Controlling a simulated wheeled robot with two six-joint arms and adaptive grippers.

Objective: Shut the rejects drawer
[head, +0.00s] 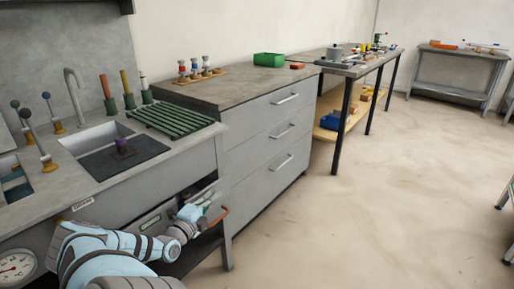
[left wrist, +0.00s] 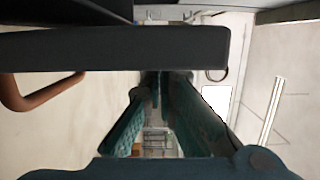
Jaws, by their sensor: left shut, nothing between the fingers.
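Under the sink counter is a grey unit with a grey front panel (head: 150,221) bearing a small green label; I take it for the rejects drawer. A copper-coloured handle (head: 219,216) shows at its right end. My left gripper (head: 196,210) is shut and empty, close by the panel and just left of the handle. In the left wrist view the gripper (left wrist: 160,80) has its teal fingers together below a dark bar (left wrist: 115,48), with the copper handle (left wrist: 40,97) at left. Contact and how far the drawer stands out cannot be told. My right gripper is out of view.
A counter leg (head: 226,245) stands right of the gripper. A grey cabinet (head: 262,150) with several drawers stands beyond it. Above are the sink (head: 92,160) and a green rack (head: 170,119).

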